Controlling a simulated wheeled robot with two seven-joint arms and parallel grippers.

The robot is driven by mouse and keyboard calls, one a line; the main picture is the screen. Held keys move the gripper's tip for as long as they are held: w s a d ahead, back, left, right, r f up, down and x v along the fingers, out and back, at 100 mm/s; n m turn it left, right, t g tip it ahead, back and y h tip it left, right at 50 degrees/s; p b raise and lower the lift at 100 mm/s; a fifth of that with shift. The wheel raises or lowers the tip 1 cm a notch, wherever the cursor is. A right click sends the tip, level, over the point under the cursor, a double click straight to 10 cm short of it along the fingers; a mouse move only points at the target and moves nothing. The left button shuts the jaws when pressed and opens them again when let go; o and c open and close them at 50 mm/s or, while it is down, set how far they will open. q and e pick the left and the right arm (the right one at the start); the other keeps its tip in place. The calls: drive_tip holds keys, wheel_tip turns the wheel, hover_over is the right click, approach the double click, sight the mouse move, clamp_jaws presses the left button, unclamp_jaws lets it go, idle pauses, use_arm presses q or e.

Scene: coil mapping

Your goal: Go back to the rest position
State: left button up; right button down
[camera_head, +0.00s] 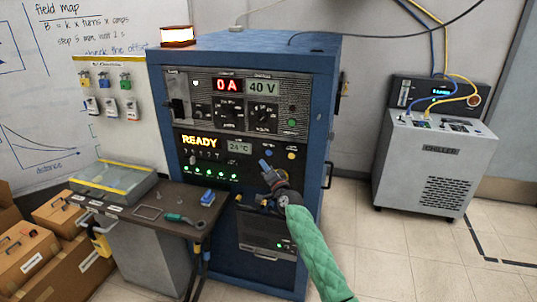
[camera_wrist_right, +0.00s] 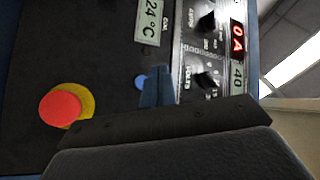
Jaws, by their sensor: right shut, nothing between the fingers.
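My right gripper (camera_head: 266,168) is in front of the lower panel of the blue power cabinet (camera_head: 240,55), right of the READY display (camera_head: 199,142). Its arm, in a green quilted sleeve, comes up from the bottom. The jaws are shut with nothing held. In the right wrist view the blue fingers (camera_wrist_right: 156,88) point at the dark panel, near a small blue button (camera_wrist_right: 140,82); I cannot tell whether they touch it. A red button on a yellow ring (camera_wrist_right: 62,106) is to their left there. My left gripper is not in view.
A side table (camera_head: 150,212) with a clear-lidded case (camera_head: 114,182), a green-handled tool (camera_head: 184,219) and a blue block (camera_head: 208,197) stands left of the cabinet. Cardboard boxes (camera_head: 62,215) fill the lower left. A chiller (camera_head: 432,160) stands at the right. Floor between is clear.

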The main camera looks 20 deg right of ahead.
idle(0.3)
